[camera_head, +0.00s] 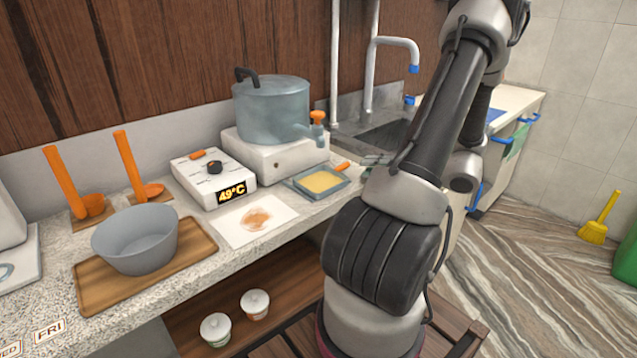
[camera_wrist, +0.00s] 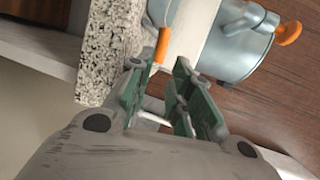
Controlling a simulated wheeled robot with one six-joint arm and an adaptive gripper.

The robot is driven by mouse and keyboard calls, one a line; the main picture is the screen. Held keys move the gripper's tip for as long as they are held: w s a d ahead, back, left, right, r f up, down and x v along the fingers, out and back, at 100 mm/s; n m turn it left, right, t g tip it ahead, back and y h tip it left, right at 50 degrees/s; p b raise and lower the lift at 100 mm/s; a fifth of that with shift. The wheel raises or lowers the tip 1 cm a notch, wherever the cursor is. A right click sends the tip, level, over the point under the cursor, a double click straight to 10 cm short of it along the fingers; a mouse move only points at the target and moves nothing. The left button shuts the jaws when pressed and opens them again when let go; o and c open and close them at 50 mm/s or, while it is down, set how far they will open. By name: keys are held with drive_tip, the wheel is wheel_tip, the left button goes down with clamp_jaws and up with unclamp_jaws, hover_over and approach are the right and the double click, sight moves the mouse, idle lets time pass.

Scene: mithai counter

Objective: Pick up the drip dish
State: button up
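The drip dish (camera_head: 334,191) is a small, shallow blue-grey tray with yellow contents. It sits at the counter's front edge, below the orange tap of the steel pot. An orange handle (camera_head: 343,167) shows at its right end. In the wrist view this orange handle (camera_wrist: 163,45) points toward my gripper (camera_wrist: 158,68), and only a bit of the dish is visible at the top edge. My gripper's green-padded fingers are apart, with the handle just beyond the gap and nothing held. In the head view my arm hides most of the gripper; its tips show just right of the dish.
The pot (camera_head: 271,110) stands on a white burner (camera_head: 275,155) behind the dish. A thermometer box (camera_head: 212,178) and a stained paper (camera_head: 255,220) lie to the left, then a grey bowl (camera_head: 135,245) on a wooden tray (camera_head: 95,290). A sink (camera_head: 390,138) is behind my arm.

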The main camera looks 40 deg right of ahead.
sight(349, 165)
drive_tip(key=x, duration=0.6)
drive_tip(key=shift+w+d+f, duration=0.1)
drive_tip(key=shift+w+f, duration=0.05)
clamp_jaws()
